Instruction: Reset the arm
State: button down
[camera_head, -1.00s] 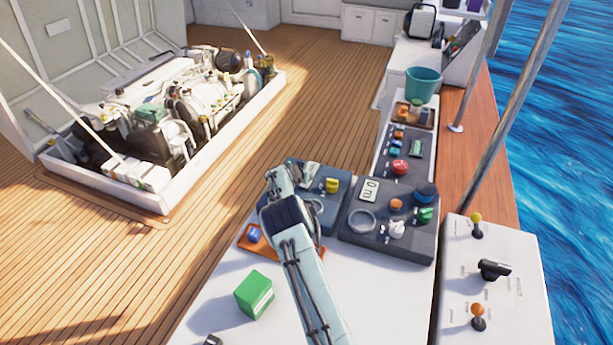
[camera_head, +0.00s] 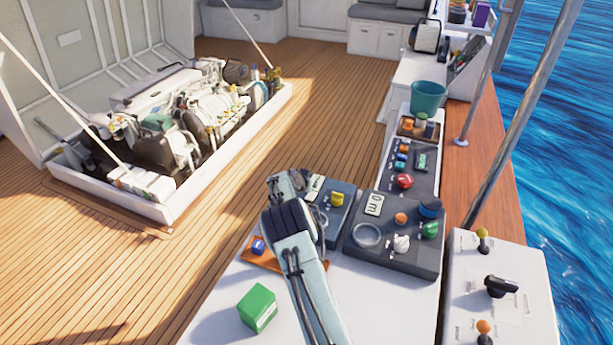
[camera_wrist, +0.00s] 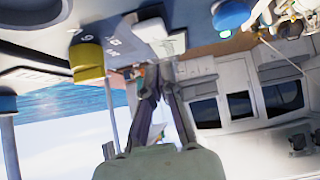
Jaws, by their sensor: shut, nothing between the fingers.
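My arm (camera_head: 303,275) reaches up from the bottom of the head view, over the white console. It hides my gripper in that view. In the wrist view my gripper (camera_wrist: 150,82) shows with its two dark fingers together and nothing between them. A yellow knob (camera_wrist: 86,62) on a panel is at the upper left of the wrist view, apart from the fingers. In the head view a yellow knob (camera_head: 337,199) sits on the dark panel just right of my arm.
A green box (camera_head: 258,307) stands on the white console (camera_head: 385,305) left of my arm. An orange tray (camera_head: 250,252) lies behind it. A knobbed panel (camera_head: 420,262) and a lever box (camera_head: 500,262) are to the right. A teal bucket (camera_head: 428,98) stands farther back. The open deck lies left.

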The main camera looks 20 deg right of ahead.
jog(key=s+a+r+m+t, duration=0.1)
jog(key=s+a+r, duration=0.15)
jog(key=r, duration=0.95)
jog(key=s+a+r+t, duration=0.15)
jog(key=s+r, duration=0.25)
jog(key=r, duration=0.9)
jog(key=s+a+r+y, duration=0.2)
jog(key=s+a+r, duration=0.1)
jog(key=s+r, duration=0.3)
jog(key=s+a+f+n+g+y, duration=0.1)
jog(key=s+a+f+n+g, duration=0.2)
jog(key=s, duration=0.8)
jog(key=s+a+f+n+g+y, duration=0.2)
jog(key=s+a+f, duration=0.4)
jog(key=s, duration=0.6)
jog(key=s+a+f+n+g+y, duration=0.2)
jog(key=s+a+f+n+g, duration=0.2)
jog(key=s, duration=0.8)
jog(key=shift+s+a+f+n, duration=0.25)
jog(key=shift+f+n, duration=0.2)
jog(key=shift+n, duration=0.65)
jog(key=shift+w, duration=0.1)
